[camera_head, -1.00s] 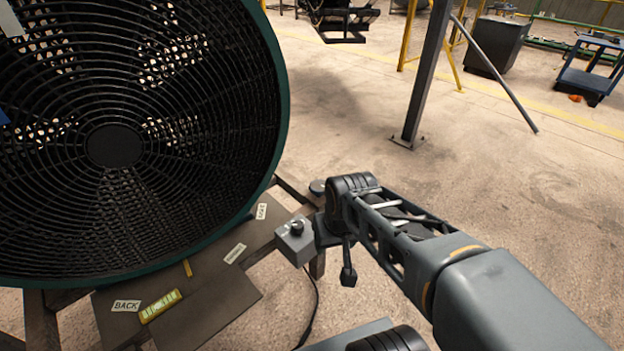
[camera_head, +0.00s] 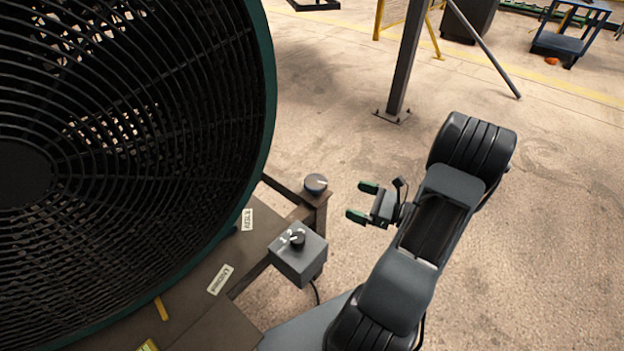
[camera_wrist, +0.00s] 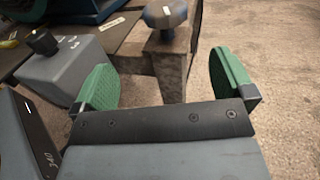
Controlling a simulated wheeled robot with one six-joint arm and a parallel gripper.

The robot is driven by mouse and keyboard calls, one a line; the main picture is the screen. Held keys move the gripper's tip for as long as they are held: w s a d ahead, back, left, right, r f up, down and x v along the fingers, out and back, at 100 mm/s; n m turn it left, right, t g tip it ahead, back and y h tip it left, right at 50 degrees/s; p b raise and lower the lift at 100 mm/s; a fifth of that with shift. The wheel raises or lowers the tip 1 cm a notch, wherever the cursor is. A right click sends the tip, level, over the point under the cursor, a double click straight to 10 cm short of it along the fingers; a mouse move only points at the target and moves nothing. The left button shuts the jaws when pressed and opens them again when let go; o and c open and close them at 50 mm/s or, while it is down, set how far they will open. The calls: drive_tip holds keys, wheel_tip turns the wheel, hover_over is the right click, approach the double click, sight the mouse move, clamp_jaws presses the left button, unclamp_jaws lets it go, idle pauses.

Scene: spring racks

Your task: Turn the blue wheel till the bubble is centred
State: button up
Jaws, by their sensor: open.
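The blue wheel (camera_head: 316,184) is a small dark blue-grey knob with a pale mark on top, set on the corner of the fan's stand. It also shows in the wrist view (camera_wrist: 165,12), at the top, beyond and between my fingers. My gripper (camera_head: 362,201), with green finger pads, is open and empty. It is a short way right of the wheel and apart from it. In the wrist view the fingers (camera_wrist: 163,66) stand wide apart. A yellow-green strip (camera_head: 148,346), perhaps the bubble level, is cut off at the bottom edge. I cannot see a bubble.
A large round fan (camera_head: 130,130) with a black grille fills the left. A grey box (camera_head: 299,256) with a black knob stands close below the wheel and shows left in the wrist view (camera_wrist: 62,70). A steel post (camera_head: 403,70) stands behind.

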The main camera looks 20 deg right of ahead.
sight(316, 181)
drive_tip(key=shift+t, duration=0.3)
drive_tip(key=b+x, duration=0.2)
drive_tip(key=x, duration=1.1)
drive_tip(key=shift+w+f, duration=0.15)
drive_tip(key=shift+w, duration=0.25)
